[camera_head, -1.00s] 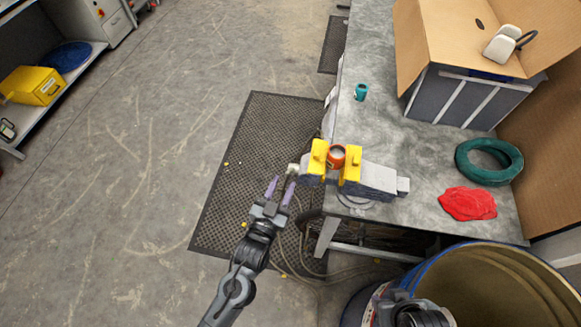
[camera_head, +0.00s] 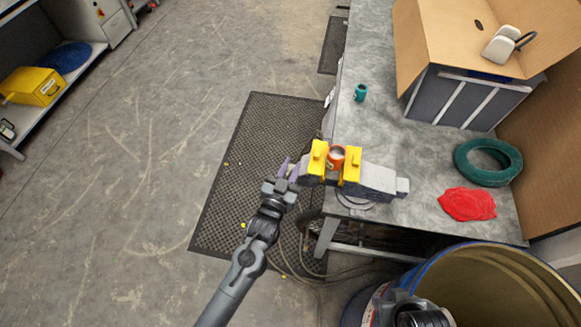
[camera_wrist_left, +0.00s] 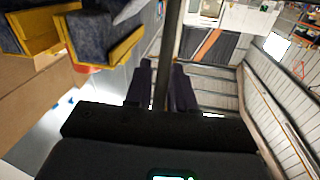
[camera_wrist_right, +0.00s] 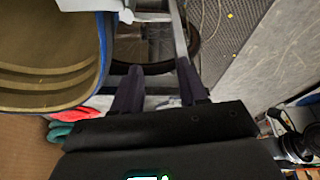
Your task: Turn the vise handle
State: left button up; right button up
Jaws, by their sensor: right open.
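The vise (camera_head: 378,179), grey with yellow jaws, sits at the table's left edge with an orange cylinder (camera_head: 337,157) between the jaws. Its handle is mostly hidden by my left gripper (camera_head: 288,168), which is at the vise's left end. In the left wrist view, a grey bar, seemingly the vise handle (camera_wrist_left: 172,30), runs between the fingers of my left gripper (camera_wrist_left: 162,82). I cannot tell whether they press on it. In the right wrist view, my right gripper (camera_wrist_right: 158,85) is open and empty, apart from the vise; its arm shows low in the head view.
A blue-rimmed drum (camera_head: 500,290) stands at lower right by my right arm. On the table (camera_head: 400,150) are a red cloth (camera_head: 467,203), a green ring (camera_head: 489,162), a teal cup (camera_head: 361,92) and a cardboard box (camera_head: 460,35).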

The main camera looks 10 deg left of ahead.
pick_arm(q)
grip_shut()
jog(key=shift+w+r+p, duration=0.2)
jog(key=shift+r+p, duration=0.15)
jog(key=shift+p, duration=0.4)
jog(key=w+g+y+p, duration=0.1)
jog(key=w+g+p, duration=0.6)
jog(key=p, duration=0.4)
jog(key=shift+d+r+n, duration=0.25)
jog(key=shift+r+n, duration=0.15)
